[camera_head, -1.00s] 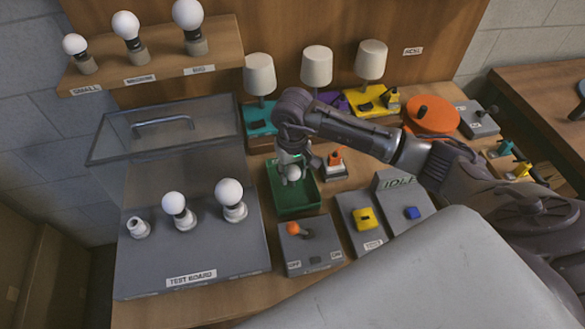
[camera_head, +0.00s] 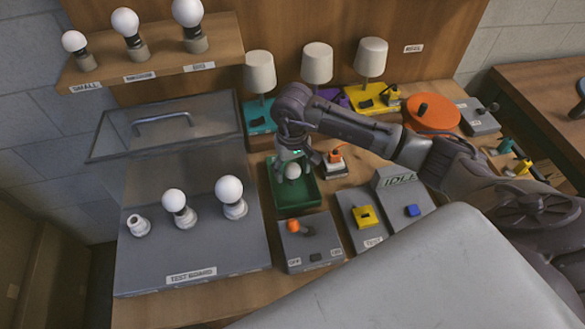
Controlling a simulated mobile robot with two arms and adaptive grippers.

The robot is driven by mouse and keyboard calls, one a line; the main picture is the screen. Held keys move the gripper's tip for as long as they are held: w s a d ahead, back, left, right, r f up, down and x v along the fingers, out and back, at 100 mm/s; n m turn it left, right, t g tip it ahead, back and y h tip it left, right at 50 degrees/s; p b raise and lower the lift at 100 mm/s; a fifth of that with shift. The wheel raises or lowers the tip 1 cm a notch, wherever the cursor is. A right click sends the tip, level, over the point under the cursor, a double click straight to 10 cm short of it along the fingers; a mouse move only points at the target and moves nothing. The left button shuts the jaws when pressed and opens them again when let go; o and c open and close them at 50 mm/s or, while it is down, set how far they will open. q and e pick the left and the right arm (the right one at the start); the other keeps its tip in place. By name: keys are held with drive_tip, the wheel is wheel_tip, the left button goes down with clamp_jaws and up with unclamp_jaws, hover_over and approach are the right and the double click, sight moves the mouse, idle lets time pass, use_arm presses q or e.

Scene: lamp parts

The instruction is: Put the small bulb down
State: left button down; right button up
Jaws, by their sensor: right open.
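The small bulb (camera_head: 292,171) shows as a white globe in the green tray (camera_head: 292,207), left of the orange-plugged block. My right gripper (camera_head: 293,163) points down over the tray, open, with its fingers around or just above the bulb. Whether a finger touches the bulb I cannot tell. The bulb's base is hidden. My left gripper is not in view.
The test board (camera_head: 190,258) on the left has one empty socket (camera_head: 138,226) and two bulbs, with a raised clear lid (camera_head: 165,127) behind. A lever box (camera_head: 309,243) stands close in front of the tray. Three lamps stand behind, including the yellow-based one (camera_head: 371,60).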

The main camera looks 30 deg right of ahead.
wheel_tip(320, 180, up, 12)
drive_tip(key=b, duration=0.3)
drive_tip(key=shift+f, duration=0.15)
